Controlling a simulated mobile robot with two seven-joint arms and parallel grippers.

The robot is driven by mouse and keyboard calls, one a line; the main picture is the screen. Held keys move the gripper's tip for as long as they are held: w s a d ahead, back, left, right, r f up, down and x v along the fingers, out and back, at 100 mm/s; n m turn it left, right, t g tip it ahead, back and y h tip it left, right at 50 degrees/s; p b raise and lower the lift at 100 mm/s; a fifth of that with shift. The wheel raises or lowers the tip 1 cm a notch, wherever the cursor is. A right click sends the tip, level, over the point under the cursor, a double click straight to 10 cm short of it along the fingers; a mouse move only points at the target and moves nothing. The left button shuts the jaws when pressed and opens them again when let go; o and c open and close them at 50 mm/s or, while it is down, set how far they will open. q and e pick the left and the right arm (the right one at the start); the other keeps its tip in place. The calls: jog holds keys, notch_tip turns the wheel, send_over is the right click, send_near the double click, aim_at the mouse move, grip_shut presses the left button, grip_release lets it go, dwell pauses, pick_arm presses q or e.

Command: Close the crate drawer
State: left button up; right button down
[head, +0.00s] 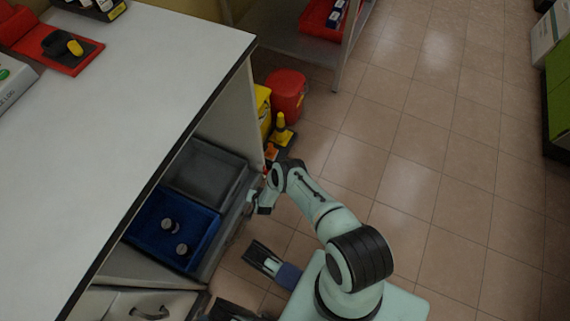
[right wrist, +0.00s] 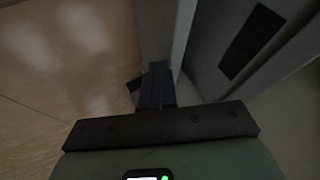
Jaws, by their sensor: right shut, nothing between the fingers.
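The crate drawer (head: 226,228) stands pulled out from under the white counter. In the right wrist view the fingers (right wrist: 156,88) are shut and empty, close to a grey panel (right wrist: 205,60) with a dark rectangular patch. I cannot tell whether they touch it.
A red bucket (head: 287,92) and a yellow container (head: 262,107) stand on the floor past the cabinet's far end. Tiled floor (head: 440,160) is clear to the right.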

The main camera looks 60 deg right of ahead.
pick_arm(q)
jog(key=w+r+t+p, duration=0.1)
jog(key=w+r+p, duration=0.1)
jog(key=w+r, duration=0.15)
jog(key=s+d+r+g+h+p, duration=0.1)
jog(key=s+d+r+g+p, duration=0.1)
jog(key=s+d+r+p, duration=0.2)
jog(key=shift+s+d+r+m+p, duration=0.3)
jog(key=shift+s+r, duration=0.35)
jog(key=shift+s, duration=0.95)
pick_arm(e)
jog(key=v, duration=1.3)
jog(key=shift+r, duration=0.2)
pick_arm(q)
jog(key=shift+a, duration=0.1)
